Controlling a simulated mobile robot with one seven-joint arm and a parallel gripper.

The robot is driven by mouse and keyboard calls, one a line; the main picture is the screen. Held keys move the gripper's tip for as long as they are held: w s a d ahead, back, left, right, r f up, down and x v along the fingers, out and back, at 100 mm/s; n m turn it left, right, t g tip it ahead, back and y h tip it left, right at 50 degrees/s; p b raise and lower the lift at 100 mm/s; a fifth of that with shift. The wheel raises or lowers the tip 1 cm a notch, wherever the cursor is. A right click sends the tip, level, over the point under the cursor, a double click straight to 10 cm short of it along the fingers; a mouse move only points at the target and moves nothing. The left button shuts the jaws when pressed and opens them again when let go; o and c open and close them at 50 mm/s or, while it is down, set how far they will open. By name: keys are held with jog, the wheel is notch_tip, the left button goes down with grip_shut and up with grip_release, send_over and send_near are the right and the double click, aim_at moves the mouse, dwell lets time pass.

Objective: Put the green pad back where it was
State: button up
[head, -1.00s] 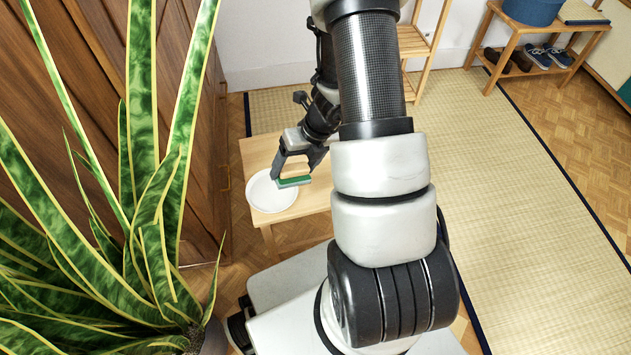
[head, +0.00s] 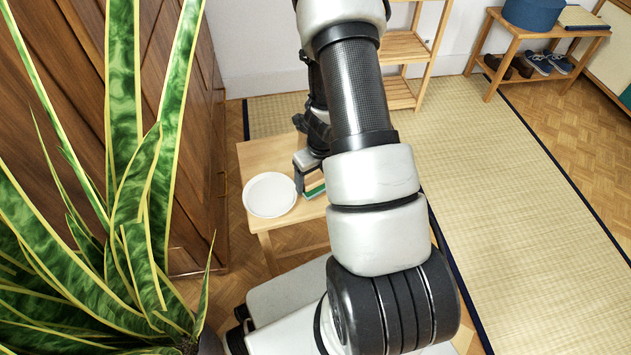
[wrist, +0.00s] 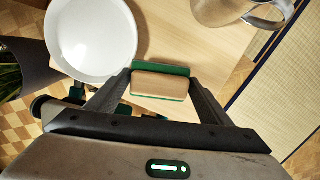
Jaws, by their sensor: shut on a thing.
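The green pad (wrist: 174,70) shows in the wrist view with a tan, wood-coloured block against it. It sits between the fingers of my gripper (wrist: 160,84), which is shut on it. The plate also shows in the wrist view (wrist: 92,38), empty, up and left of the pad. Both are over the small wooden table (head: 262,152).
A metal jug (wrist: 222,10) stands on the table at the wrist view's upper right. A large leafy plant (head: 125,200) fills the head view's left side, beside a dark wooden cabinet (head: 165,60). A shoe bench (head: 545,45) stands far right. The tatami mat (head: 500,160) is clear.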

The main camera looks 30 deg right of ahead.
jog(key=shift+f, duration=0.1)
jog(key=shift+f+b, duration=0.45)
jog(key=shift+f, duration=0.2)
jog(key=o, duration=0.9)
jog(key=shift+r, duration=0.15)
